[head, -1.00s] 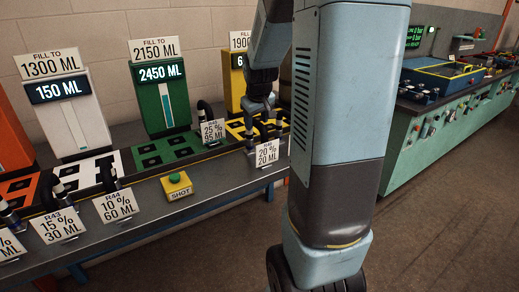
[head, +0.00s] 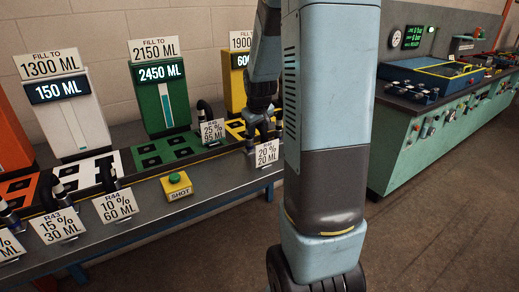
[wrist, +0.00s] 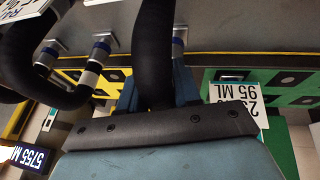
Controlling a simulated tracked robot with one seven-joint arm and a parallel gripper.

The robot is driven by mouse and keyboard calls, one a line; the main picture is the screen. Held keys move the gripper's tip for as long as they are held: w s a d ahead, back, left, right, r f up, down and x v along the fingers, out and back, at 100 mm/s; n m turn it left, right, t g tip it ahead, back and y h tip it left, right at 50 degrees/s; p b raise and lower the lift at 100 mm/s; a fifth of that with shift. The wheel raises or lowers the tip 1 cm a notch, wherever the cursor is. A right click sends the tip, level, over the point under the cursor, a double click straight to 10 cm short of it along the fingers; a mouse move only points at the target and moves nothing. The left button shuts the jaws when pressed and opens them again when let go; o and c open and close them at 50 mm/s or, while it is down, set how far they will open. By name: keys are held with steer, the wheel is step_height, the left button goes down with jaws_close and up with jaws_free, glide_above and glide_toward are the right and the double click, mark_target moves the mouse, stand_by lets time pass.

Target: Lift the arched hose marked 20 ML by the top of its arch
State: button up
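The card reading 20 % 20 ML (head: 267,154) stands at the bench's front edge in the head view. My gripper (head: 262,112) is low over the bench just behind this card, pointing down. The hose there is mostly hidden by the gripper and the card. In the wrist view a thick black hose (wrist: 154,45) runs between the two blue fingers of my gripper (wrist: 157,92), with one finger on each side. The fingers look close against the hose, but whether they grip it is not clear. The dark palm edge hides their bases.
The 25 % 95 ML card (head: 212,131) and its hose stand just left of my gripper; the card also shows in the wrist view (wrist: 232,92). Another curved black hose (wrist: 25,65) is close by. A yellow SHOT button box (head: 177,187) sits at the bench front.

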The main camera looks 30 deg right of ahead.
jaws_close()
stand_by(0.6)
